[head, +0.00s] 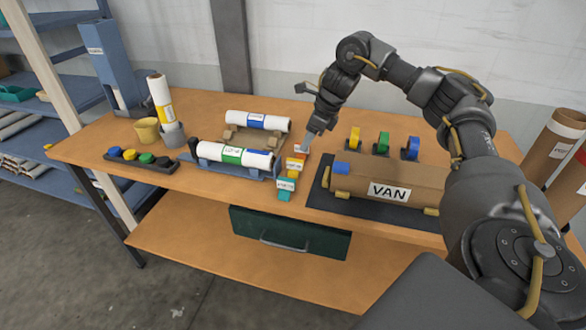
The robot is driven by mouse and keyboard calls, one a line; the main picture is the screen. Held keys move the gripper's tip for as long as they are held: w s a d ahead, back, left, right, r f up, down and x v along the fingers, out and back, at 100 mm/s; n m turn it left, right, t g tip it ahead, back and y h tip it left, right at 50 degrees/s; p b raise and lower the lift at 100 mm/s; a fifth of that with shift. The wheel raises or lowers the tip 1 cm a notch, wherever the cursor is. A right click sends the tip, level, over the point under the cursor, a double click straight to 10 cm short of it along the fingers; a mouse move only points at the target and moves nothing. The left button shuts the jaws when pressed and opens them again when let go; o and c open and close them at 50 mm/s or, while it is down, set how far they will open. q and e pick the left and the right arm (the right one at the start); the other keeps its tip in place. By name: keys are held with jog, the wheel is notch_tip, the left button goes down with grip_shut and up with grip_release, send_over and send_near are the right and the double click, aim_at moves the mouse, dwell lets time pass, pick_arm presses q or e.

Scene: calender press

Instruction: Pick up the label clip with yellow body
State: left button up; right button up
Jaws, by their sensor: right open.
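Several small label clips with white labels lie in a short row near the middle of the table. The clip with the yellow body (293,174) lies between an orange clip (295,163) behind it and a teal clip (286,190) in front. A red clip (300,150) is at the far end of the row. My right gripper (307,145) is open and points down at the far end of the row, by the red clip. It partly covers that end, and I cannot tell whether it touches anything. My left gripper is not in view.
A brown VAN roll (388,188) lies on a dark mat (370,212) to the right. Tape rolls (383,143) stand behind it. A tray of coloured caps (140,159) is at the left.

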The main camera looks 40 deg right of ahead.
aim_at(295, 160)
jog(key=x, duration=0.5)
jog(key=shift+a+f, duration=0.1)
jog(key=shift+f, duration=0.1)
jog(key=p+x, duration=0.1)
jog(key=x, duration=0.3)
jog(key=shift+w+f+p, duration=0.25)
jog(key=shift+f+p, duration=0.05)
jog(key=shift+p, duration=0.1)
grip_shut()
